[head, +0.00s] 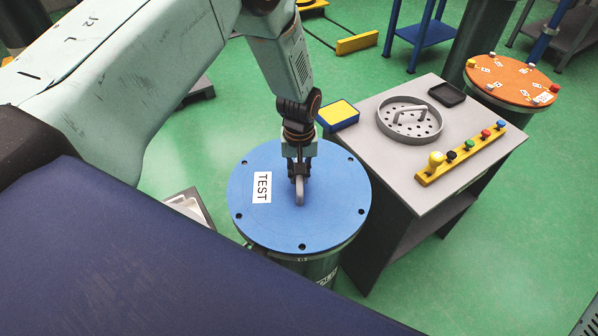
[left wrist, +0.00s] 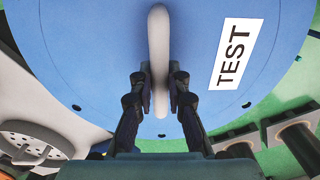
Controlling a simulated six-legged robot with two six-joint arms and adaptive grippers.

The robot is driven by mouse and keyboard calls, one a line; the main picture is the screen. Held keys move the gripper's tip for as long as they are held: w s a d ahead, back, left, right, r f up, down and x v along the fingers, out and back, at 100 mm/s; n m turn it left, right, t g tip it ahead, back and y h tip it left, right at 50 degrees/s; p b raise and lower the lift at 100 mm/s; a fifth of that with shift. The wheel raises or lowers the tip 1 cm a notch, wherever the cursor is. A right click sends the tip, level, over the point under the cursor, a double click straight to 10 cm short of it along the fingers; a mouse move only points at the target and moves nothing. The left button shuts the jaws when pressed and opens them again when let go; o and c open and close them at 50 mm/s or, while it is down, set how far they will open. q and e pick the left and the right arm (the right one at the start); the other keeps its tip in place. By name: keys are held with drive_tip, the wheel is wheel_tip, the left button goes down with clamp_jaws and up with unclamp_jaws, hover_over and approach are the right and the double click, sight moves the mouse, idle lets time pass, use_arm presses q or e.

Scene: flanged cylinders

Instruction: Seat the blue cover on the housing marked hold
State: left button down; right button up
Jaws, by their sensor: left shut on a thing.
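The blue cover (head: 333,199) is a round disc with small dark holes near its rim, a white TEST label (head: 262,187) and a grey bar handle (head: 299,190). It lies over a dark green cylindrical housing (head: 318,268); I cannot tell whether it is fully seated. Part of a white label shows on the housing side, too hidden to read. My left gripper (head: 299,170) points down and is shut on the handle. In the left wrist view, the fingers (left wrist: 160,88) flank the handle (left wrist: 158,45) above the blue cover (left wrist: 90,45). My right gripper is not in view.
A grey table (head: 392,165) stands close on the right, with a perforated round tray (head: 424,127), a blue-yellow box (head: 338,115), a black dish (head: 447,94) and a yellow rack (head: 460,154) of coloured knobs. An orange-covered cylinder (head: 515,78) stands behind. Green floor is clear at right.

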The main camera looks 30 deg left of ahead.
use_arm(q)
drive_tip(key=shift+w, duration=0.1)
drive_tip(key=c, duration=1.3)
unclamp_jaws()
drive_tip(key=shift+o, duration=0.4)
drive_tip(key=shift+s+f, duration=0.2)
drive_tip(key=shift+r+p, duration=2.75)
drive_tip(key=shift+r, duration=0.9)
drive_tip(key=shift+f, duration=0.1)
